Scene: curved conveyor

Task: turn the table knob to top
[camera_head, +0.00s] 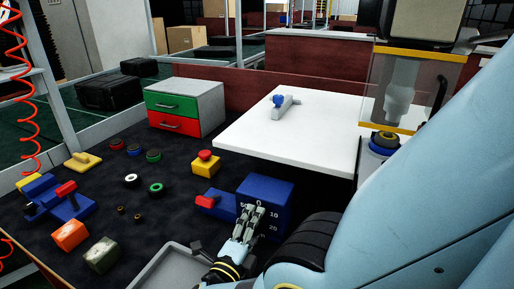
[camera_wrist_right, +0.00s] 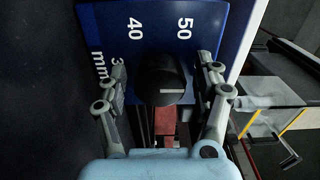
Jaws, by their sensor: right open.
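The table knob (camera_wrist_right: 163,80) is a black round knob with a light marker line, on the face of a blue box (camera_wrist_right: 210,22) with white numbers. In the right wrist view the marker line points right. In the head view the blue box (camera_head: 266,192) stands on the dark table and my gripper hides the knob. My right gripper (camera_wrist_right: 163,85) is open, with one finger on each side of the knob; I cannot tell whether they touch it. It also shows in the head view (camera_head: 250,215) in front of the box. My left gripper is not in view.
A red-handled blue block (camera_head: 212,203) sits left of the box, and a yellow block with a red button (camera_head: 206,164) behind it. A grey tray (camera_head: 172,268) lies near the front. A white tabletop (camera_head: 290,142) stands behind. Several rings and blocks lie to the left.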

